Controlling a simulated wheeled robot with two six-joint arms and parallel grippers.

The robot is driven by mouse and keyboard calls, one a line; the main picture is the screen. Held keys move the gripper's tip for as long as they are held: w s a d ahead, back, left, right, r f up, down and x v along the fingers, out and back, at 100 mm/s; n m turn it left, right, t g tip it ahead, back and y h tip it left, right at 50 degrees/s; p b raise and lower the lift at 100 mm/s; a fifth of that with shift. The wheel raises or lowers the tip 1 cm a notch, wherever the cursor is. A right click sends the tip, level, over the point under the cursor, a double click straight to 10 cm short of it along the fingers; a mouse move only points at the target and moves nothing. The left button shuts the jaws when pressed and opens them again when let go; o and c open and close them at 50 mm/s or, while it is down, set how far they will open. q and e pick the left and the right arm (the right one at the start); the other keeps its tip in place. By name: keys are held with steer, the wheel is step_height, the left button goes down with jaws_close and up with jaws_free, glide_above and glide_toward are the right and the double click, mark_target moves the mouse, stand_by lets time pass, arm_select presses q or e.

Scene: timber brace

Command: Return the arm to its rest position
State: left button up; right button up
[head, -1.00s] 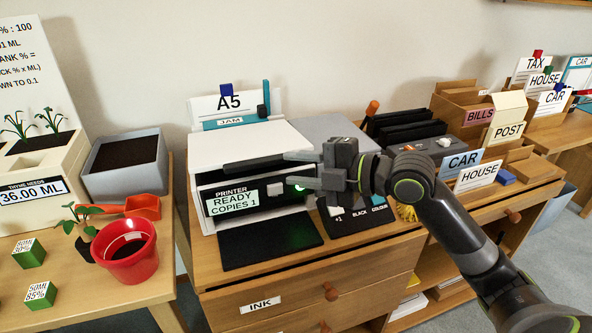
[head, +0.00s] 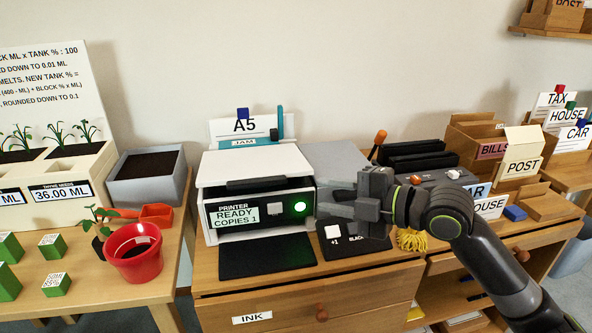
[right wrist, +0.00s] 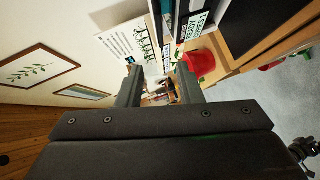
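My right arm (head: 470,245) comes in from the lower right in the head view. My right gripper (head: 322,198) is open and empty, with its fingers pointing left, just right of the printer's front. In the right wrist view its two fingers (right wrist: 160,88) stand apart with nothing between them. The printer (head: 258,170) reads "READY COPIES 1", and its round green button (head: 300,207) glows in plain view. The gripper partly hides the black panel with the "+1" key (head: 333,233). My left gripper is not in view.
The printer stands on a wooden cabinet (head: 350,285) with an "INK" drawer. To the right are a "POST" holder (head: 521,155), a "BILLS" box (head: 492,150) and a blue block (head: 515,213). A red pot (head: 135,262) and green blocks stand on the left table.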

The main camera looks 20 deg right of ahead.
steer(key=shift+f, duration=0.1)
